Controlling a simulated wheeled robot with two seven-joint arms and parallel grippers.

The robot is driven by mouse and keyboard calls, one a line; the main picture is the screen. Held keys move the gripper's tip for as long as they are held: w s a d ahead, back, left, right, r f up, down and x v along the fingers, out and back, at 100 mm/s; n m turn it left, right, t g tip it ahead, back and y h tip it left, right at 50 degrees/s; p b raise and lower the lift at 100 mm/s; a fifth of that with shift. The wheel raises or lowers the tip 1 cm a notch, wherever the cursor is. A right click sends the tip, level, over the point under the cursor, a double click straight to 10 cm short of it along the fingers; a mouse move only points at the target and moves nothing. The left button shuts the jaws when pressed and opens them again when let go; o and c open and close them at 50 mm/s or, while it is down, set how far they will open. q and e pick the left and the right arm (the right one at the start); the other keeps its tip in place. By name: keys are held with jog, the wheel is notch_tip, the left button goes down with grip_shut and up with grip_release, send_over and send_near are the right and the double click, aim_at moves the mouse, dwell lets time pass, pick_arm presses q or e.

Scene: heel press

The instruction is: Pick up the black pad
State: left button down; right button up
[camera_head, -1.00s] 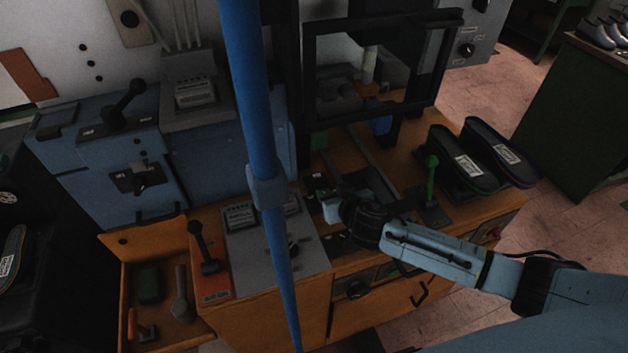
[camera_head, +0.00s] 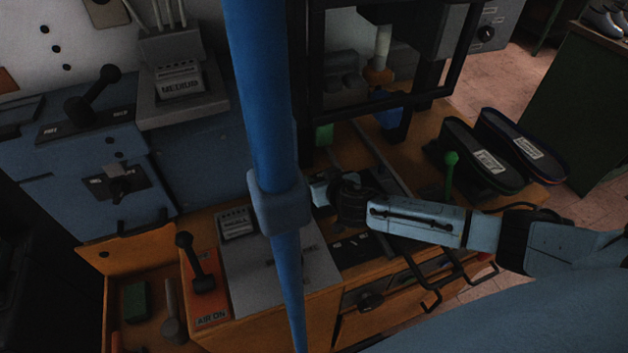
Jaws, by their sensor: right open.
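Two long black sole-shaped pieces with white labels lie side by side on the right of the orange bench. The nearer one (camera_head: 462,145) and the farther, dark-edged one (camera_head: 520,140) may be pads; I cannot tell which thing is the black pad. My right gripper (camera_head: 320,190) is over the middle of the bench, well left of these pieces. My left gripper is out of view.
A black-framed press (camera_head: 385,108) stands behind my right gripper. A green-knobbed lever (camera_head: 450,160) rises between my wrist and the black pieces. A grey control panel (camera_head: 245,270), an orange lever plate (camera_head: 205,300) and an open drawer (camera_head: 140,250) are at left.

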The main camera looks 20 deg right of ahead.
jog(key=shift+s+r, duration=0.15)
jog(key=shift+s, duration=0.05)
jog(key=shift+s+r, duration=0.1)
jog(key=shift+s, duration=0.05)
jog(key=shift+c, duration=0.8)
jog(key=c, duration=0.9)
